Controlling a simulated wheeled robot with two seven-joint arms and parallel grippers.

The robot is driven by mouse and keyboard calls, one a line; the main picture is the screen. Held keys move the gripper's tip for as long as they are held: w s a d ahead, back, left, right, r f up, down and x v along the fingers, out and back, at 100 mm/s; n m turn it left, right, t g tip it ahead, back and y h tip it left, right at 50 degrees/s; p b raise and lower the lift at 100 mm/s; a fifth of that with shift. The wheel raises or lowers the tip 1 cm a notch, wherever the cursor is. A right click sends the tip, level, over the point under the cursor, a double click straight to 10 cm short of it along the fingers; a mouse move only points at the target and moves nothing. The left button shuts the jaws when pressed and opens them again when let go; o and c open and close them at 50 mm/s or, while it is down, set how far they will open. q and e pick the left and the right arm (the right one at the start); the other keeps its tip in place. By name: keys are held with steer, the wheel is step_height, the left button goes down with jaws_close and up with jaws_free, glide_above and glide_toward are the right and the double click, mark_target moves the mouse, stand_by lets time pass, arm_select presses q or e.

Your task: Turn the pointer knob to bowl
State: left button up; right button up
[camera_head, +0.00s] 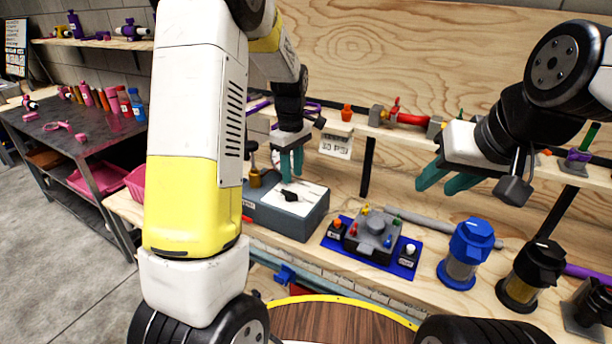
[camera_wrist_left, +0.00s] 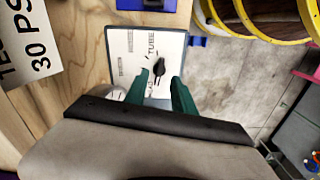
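The black pointer knob (camera_head: 291,195) sits on the white top plate of a grey box (camera_head: 300,216) on the bench. In the left wrist view the knob (camera_wrist_left: 158,68) stands on the white plate (camera_wrist_left: 125,80), with a printed "TUBE" beside it; the other labels are too small or partly covered to read, and I cannot tell which one it points to. My left gripper (camera_head: 291,166) is above the plate, fingers down. In the left wrist view its teal fingertips (camera_wrist_left: 161,77) are apart, with the knob just beyond the gap. My right gripper (camera_head: 447,180) is open and empty over the bench's right side.
A blue mat (camera_head: 404,272) with a small grey device lies right of the box. A blue-capped filter (camera_head: 468,250) and a black-capped filter (camera_head: 530,275) stand further right. A shelf (camera_head: 400,132) with small parts runs behind. A round wooden stool-like top (camera_head: 340,322) is in front.

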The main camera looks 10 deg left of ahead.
mark_target(293, 193)
arm_select(q)
step_height(293, 193, down, 6)
steer(key=shift+f, duration=0.2)
steer(key=shift+c, duration=0.2)
steer(key=shift+s, duration=0.1)
jaws_close()
